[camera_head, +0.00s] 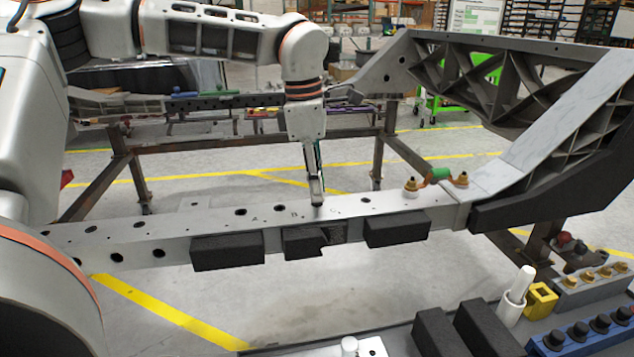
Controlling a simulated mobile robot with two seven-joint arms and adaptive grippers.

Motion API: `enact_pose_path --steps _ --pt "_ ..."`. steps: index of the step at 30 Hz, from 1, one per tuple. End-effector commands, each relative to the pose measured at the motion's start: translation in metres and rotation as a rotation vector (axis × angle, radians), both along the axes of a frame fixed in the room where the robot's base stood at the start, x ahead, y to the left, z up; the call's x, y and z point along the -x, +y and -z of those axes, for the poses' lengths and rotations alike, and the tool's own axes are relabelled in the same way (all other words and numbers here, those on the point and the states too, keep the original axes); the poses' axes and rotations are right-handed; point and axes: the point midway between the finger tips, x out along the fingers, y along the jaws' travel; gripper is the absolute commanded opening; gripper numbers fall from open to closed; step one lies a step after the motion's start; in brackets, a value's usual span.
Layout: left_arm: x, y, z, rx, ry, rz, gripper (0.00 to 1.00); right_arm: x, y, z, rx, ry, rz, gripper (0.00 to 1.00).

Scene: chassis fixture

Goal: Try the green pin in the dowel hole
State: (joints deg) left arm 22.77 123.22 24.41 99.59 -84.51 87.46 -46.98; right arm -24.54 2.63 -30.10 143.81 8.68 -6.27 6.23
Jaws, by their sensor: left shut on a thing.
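My left gripper (317,196) points straight down over the top face of the pale chassis beam (215,228). It is shut on the green pin (320,154), of which only a thin green edge shows beside the fingers. The fingertips are at or just above the beam, near the letters B and C. The pin's lower end is hidden, so I cannot tell whether it is in a hole. Dark holes show along the beam, one (240,212) near A and another (279,210) near B. My right gripper is not in view.
Brass fittings (410,187) with a green cylinder (440,174) stand on the beam to the right. Black blocks (228,251) line its front side. A ribbed dark frame (560,150) rises at right. White, yellow and blue parts (585,333) crowd the lower right.

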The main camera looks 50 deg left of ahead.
Motion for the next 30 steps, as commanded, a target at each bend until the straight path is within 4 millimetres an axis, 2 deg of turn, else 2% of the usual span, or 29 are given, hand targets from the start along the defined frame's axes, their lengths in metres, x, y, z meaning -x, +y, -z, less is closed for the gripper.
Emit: enact_pose_path --steps 10,11,12,13,23,30 --pt "0.0 0.0 0.0 0.001 -0.001 0.0 0.0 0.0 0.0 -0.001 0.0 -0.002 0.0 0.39" --pt "0.0 0.0 0.0 0.001 -0.001 0.0 0.26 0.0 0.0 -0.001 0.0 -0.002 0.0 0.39" --pt "0.0 0.0 0.0 0.001 -0.001 0.0 0.37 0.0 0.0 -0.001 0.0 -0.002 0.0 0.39" --pt "0.0 0.0 0.0 0.001 -0.001 0.0 0.38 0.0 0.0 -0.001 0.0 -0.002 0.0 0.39" --pt "0.0 0.0 -0.002 0.0 -0.001 0.0 0.38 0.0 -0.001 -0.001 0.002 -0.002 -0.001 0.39" --pt "0.0 0.0 -0.029 -0.002 -0.008 0.0 0.38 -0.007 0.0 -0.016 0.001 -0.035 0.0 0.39"
